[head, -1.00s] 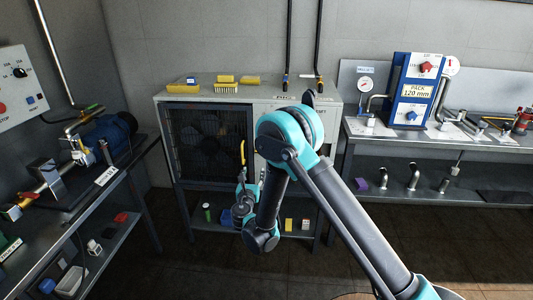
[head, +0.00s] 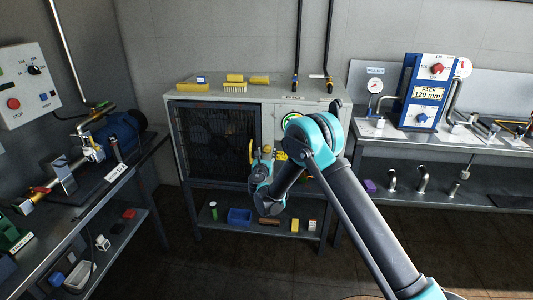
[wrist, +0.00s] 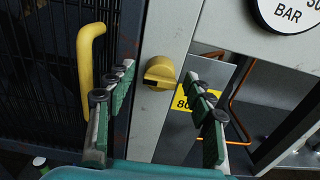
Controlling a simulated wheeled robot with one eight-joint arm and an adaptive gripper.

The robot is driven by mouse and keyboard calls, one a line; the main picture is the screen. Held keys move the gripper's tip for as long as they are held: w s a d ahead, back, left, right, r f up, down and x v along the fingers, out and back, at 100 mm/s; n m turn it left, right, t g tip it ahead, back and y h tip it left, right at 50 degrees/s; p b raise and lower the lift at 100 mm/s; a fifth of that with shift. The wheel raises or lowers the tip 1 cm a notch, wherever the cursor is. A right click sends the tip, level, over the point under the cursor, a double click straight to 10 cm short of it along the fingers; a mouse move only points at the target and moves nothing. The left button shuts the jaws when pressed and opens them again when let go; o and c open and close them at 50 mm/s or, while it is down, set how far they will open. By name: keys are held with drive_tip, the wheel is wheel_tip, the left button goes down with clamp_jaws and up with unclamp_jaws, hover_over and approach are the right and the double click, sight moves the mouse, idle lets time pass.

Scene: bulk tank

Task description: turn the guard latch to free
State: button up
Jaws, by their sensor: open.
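The guard latch (wrist: 160,73) is a yellow knob on the grey frame post, just right of the dark mesh guard, in the wrist view. My gripper (wrist: 158,78) is open, with one finger on each side of the latch in the picture. No contact shows, and the depth gap is hard to judge. The guard's yellow handle (wrist: 90,68) lies left of the left finger. In the head view my gripper (head: 263,157) is in front of the cabinet, at the guard's right edge. The latch's setting cannot be read.
A round BAR gauge (wrist: 288,14), a yellow label (wrist: 186,95) and copper pipe (wrist: 236,95) lie right of the latch. The cabinet top (head: 215,92) carries several yellow items. Benches stand left (head: 95,200) and right (head: 450,145). Floor in front is clear.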

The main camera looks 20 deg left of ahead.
drive_tip(key=shift+w, duration=0.4)
drive_tip(key=shift+c, duration=0.2)
drive_tip(key=c, duration=1.1)
